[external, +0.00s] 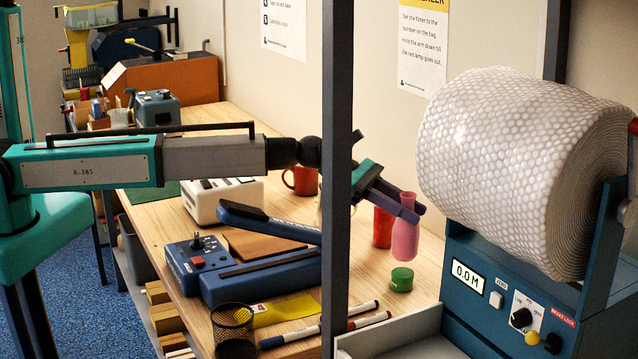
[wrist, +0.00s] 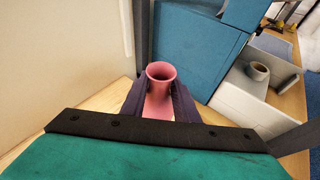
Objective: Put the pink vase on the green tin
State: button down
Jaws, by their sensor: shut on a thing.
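The pink vase (external: 405,232) is upright in the external view, with its neck between the fingers of my gripper (external: 408,203). My gripper is shut on it. In the wrist view the vase (wrist: 160,88) shows its open mouth between the two dark fingers of my gripper (wrist: 158,100). The green tin (external: 402,279) stands on the wooden bench, below the vase and slightly left of its middle in the external view. The vase's bottom appears above the tin, apart from it. The tin is hidden in the wrist view.
A red container (external: 382,227) stands close behind the vase. A dark post (external: 342,180) crosses the external view in front of my arm. A large bubble-wrap roll (external: 520,160) on a blue machine (external: 490,295) stands at the right. Markers (external: 355,325) lie near the front.

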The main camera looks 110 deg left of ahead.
aim_at(408, 224)
jog(key=shift+f+p, duration=0.5)
jog(key=shift+f, duration=1.3)
jog(key=shift+f, duration=0.1)
jog(key=c, duration=1.4)
grip_release()
jog(key=shift+b+v, duration=1.7)
jog(key=shift+v, duration=4.35)
